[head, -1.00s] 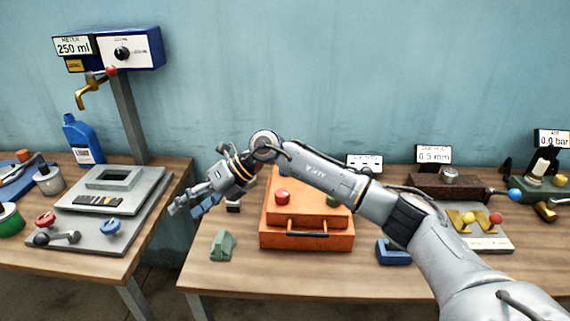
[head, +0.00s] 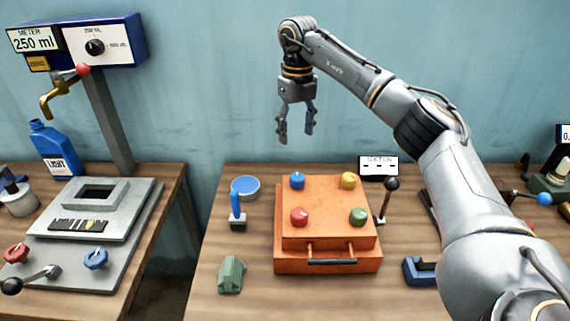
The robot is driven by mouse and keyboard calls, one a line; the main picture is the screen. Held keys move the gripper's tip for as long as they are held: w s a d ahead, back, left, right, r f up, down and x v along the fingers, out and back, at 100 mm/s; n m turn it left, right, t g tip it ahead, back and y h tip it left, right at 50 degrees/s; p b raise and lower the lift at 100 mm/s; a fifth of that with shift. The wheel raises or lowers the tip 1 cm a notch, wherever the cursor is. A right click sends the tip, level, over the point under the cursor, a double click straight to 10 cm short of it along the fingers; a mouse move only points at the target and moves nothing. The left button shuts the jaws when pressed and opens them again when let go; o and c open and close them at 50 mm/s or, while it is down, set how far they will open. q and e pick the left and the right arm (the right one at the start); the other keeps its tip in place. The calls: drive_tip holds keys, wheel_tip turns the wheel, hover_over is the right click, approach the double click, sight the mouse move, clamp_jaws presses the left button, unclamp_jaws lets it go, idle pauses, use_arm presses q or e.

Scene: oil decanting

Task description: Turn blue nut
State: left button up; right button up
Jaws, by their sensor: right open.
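The blue nut (head: 297,181) sits at the back left on top of an orange box (head: 328,222). Beside it on the box are a yellow nut (head: 348,180), a red nut (head: 299,216) and a green nut (head: 358,216). My right gripper (head: 296,132) hangs with its fingers pointing down, open and empty. In the picture it is above the blue nut and clear of it. My left gripper is out of view.
Left of the box are a blue dish (head: 246,187), a blue-handled tool (head: 236,207) and a green block (head: 231,274). A black-knobbed lever (head: 388,200) stands at the right. A gap separates the left table, which holds the metering stand (head: 105,125).

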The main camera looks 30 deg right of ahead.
drive_tip(key=p, duration=0.2)
hover_over(298, 176)
drive_tip(key=f, duration=0.6)
drive_tip(key=shift+s, duration=0.2)
drive_tip(key=f, duration=0.3)
drive_tip(key=shift+w+f, duration=0.25)
drive_tip(key=shift+f, duration=0.05)
wheel_tip(298, 176, down, 3)
drive_tip(key=shift+r+p, duration=0.1)
drive_tip(key=shift+p, duration=0.35)
drive_tip(key=shift+f, duration=0.35)
drive_tip(key=c, duration=0.6)
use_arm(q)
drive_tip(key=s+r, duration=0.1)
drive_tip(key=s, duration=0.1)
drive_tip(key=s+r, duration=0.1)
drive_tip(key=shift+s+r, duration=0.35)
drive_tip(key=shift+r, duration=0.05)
use_arm(e)
drive_tip(key=c, duration=0.6)
